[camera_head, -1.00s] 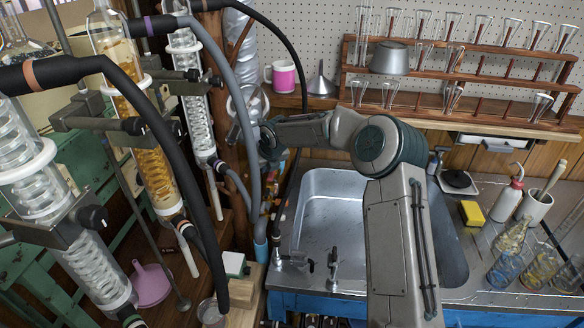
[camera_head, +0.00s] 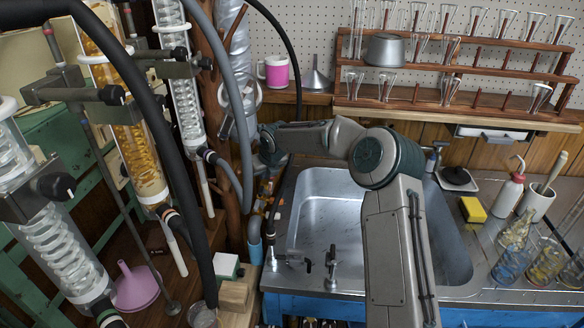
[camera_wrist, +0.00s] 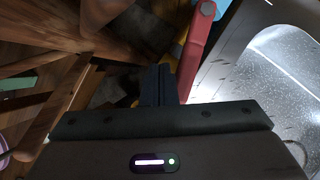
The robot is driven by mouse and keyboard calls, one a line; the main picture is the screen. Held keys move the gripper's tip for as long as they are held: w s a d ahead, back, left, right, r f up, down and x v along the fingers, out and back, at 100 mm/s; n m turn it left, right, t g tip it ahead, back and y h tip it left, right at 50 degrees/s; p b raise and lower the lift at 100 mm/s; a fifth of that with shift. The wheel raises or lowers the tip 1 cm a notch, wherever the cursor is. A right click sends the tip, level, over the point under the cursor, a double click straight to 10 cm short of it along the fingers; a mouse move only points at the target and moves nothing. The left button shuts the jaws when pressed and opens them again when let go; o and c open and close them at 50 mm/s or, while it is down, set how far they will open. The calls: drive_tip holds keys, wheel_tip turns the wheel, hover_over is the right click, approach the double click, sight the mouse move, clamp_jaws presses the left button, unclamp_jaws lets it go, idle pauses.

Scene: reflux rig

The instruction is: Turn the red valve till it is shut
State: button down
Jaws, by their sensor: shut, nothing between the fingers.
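The red valve shows in the wrist view as a long red lever handle (camera_wrist: 195,48), running from the top edge down beside my fingers. My gripper (camera_wrist: 160,83) has its dark fingers together and empty. They lie just left of the lever's lower end; I cannot tell whether they touch it. In the head view my gripper (camera_head: 268,158) is at the back left corner of the sink, above brass-coloured pipe fittings (camera_head: 264,192). The red lever cannot be made out there.
The metal sink (camera_head: 335,215) lies right of my gripper. A grey hose (camera_head: 243,125) and a brown wooden post (camera_head: 222,100) stand close on its left. Glass condensers (camera_head: 187,105) stand farther left. A pink mug (camera_head: 277,72) and a funnel (camera_head: 317,80) stand on the shelf behind.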

drive_tip(key=shift+d+f+b, duration=0.1)
drive_tip(key=shift+d+b, duration=0.6)
drive_tip(key=shift+d, duration=0.8)
drive_tip(key=w+d+p, duration=0.3)
drive_tip(key=d+p, duration=0.2)
drive_tip(key=p, duration=0.5)
drive_tip(key=r+p, duration=0.2)
drive_tip(key=r, duration=0.2)
drive_tip(key=shift+s+a+r+p, duration=0.15)
drive_tip(key=shift+s+r+p, duration=0.1)
drive_tip(key=shift+r+p, duration=0.15)
